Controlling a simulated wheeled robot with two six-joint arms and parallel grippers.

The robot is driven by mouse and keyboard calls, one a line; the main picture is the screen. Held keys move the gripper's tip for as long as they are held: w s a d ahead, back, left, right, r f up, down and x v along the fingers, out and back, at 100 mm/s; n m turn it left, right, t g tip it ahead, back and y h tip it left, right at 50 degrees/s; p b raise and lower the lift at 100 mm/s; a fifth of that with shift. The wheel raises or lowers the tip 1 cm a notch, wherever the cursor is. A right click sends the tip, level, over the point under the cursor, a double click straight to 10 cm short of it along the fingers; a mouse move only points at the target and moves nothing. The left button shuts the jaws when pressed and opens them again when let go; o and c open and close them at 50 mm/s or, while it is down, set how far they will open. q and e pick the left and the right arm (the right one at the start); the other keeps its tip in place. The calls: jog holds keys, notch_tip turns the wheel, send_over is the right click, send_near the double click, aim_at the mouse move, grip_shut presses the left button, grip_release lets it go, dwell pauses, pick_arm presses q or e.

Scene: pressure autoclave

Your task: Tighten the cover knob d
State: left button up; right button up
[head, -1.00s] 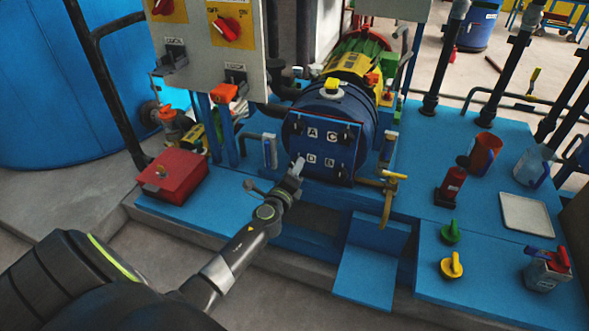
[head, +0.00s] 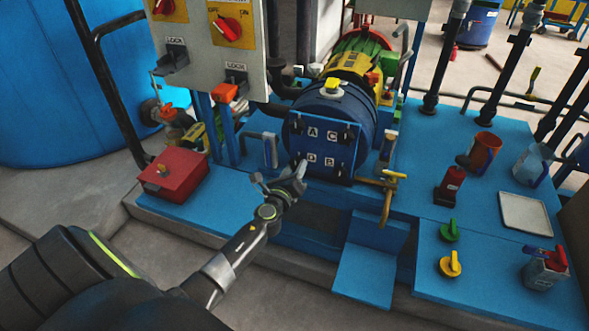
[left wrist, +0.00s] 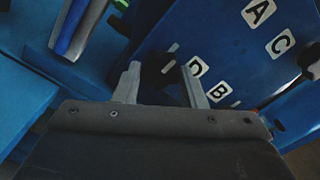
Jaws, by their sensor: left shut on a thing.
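The blue square cover (head: 322,146) on the front of the blue autoclave vessel carries white labels A, C, D and B. Dark knobs sit near its corners. My left gripper (head: 299,170) reaches its lower left corner, beside label D. In the left wrist view its two grey fingers (left wrist: 162,84) stand either side of the dark cover knob d (left wrist: 163,63), next to label D (left wrist: 195,65). The gripper is shut on this knob, which the fingers hide in the head view. Knob C (left wrist: 308,56) is at the right edge of the wrist view. My right gripper is not in view.
A brass valve pipe (head: 388,190) stands just right of the cover. A red box (head: 173,178) and a grey pipe handle (head: 268,148) are to the left. The blue bench holds a red cup (head: 485,150), a white tray (head: 525,212) and yellow and green knobs.

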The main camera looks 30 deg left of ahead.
pick_arm(q)
jog(key=shift+f, duration=0.15)
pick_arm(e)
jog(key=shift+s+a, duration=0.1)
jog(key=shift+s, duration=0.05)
pick_arm(q)
jog(key=o, duration=1)
jog(key=shift+c, duration=0.2)
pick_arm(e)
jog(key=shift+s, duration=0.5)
pick_arm(q)
jog(key=shift+s, duration=0.15)
jog(key=shift+s+d, duration=0.1)
jog(key=shift+s, duration=0.15)
jog(key=v, duration=1.6)
jog(key=shift+s, duration=0.4)
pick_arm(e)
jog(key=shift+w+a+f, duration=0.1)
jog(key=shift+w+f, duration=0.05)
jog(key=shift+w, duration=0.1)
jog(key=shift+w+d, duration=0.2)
